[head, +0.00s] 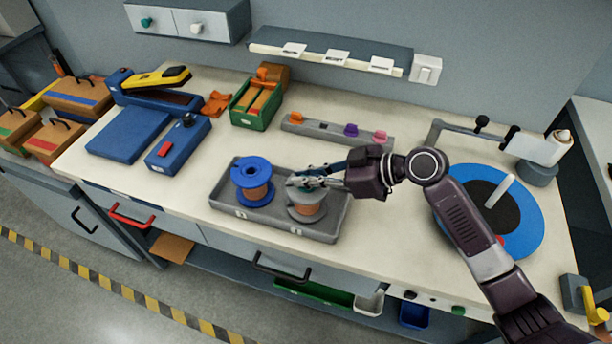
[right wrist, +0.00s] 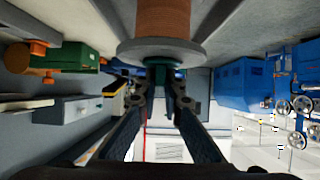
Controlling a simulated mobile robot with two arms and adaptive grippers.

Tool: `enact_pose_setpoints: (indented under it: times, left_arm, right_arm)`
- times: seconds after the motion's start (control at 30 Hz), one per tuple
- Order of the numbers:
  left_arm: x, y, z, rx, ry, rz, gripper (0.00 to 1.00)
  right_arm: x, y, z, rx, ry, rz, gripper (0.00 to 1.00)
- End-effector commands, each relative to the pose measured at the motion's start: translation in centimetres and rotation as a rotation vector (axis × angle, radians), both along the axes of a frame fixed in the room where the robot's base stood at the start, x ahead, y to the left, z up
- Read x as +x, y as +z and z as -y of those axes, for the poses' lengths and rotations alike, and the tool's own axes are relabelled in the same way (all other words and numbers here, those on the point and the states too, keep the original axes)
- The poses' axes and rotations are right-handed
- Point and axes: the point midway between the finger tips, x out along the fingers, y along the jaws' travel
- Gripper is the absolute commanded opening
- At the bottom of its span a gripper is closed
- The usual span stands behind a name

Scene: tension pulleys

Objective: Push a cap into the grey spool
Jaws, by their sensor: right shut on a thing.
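The grey spool (head: 306,212), wound with copper-coloured wire, stands upright in the right part of a grey tray (head: 338,222). My right gripper (head: 302,181) is at the top of this spool, reaching in from the right. In the right wrist view its fingers (right wrist: 161,84) are shut on a small dark green cap (right wrist: 160,63), which sits at the middle of the spool's grey flange (right wrist: 163,51). How deep the cap sits in the hub is hidden. A blue spool (head: 250,170) stands beside it in the tray. My left gripper is not in view.
A grey rail (head: 334,131) behind the tray holds an orange cap (head: 296,118), a purple cap (head: 350,130) and a pink cap (head: 380,136). A blue-and-black disc (head: 520,223) with a white post lies at right. Bare tabletop lies between tray and disc.

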Motion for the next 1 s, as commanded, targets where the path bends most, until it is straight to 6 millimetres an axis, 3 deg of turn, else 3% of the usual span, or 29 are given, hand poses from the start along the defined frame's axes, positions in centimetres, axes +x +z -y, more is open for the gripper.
enact_pose_setpoints:
  times: [0.03, 0.13, 0.17, 0.33, 0.73, 1.0]
  left_arm:
    - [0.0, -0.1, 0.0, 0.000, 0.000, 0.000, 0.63]
    - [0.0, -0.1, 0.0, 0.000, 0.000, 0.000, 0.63]
    - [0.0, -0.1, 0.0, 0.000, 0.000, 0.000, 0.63]
    - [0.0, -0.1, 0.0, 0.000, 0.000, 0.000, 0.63]
    - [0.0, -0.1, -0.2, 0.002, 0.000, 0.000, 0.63]
    - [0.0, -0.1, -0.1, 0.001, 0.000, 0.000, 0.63]
  right_arm:
    - [-0.4, -1.0, 0.1, -0.015, 0.005, -0.016, 0.00]
    - [-0.4, -1.1, 0.1, -0.016, 0.005, -0.016, 0.00]
    - [-0.4, -1.1, 0.1, -0.016, 0.005, -0.016, 0.11]
    - [-0.4, -1.2, 0.2, -0.017, 0.004, -0.018, 0.28]
    - [-0.4, -1.0, 0.6, -0.018, 0.003, -0.016, 0.28]
    - [-1.5, 1.5, 4.4, -0.016, -0.001, -0.009, 0.28]
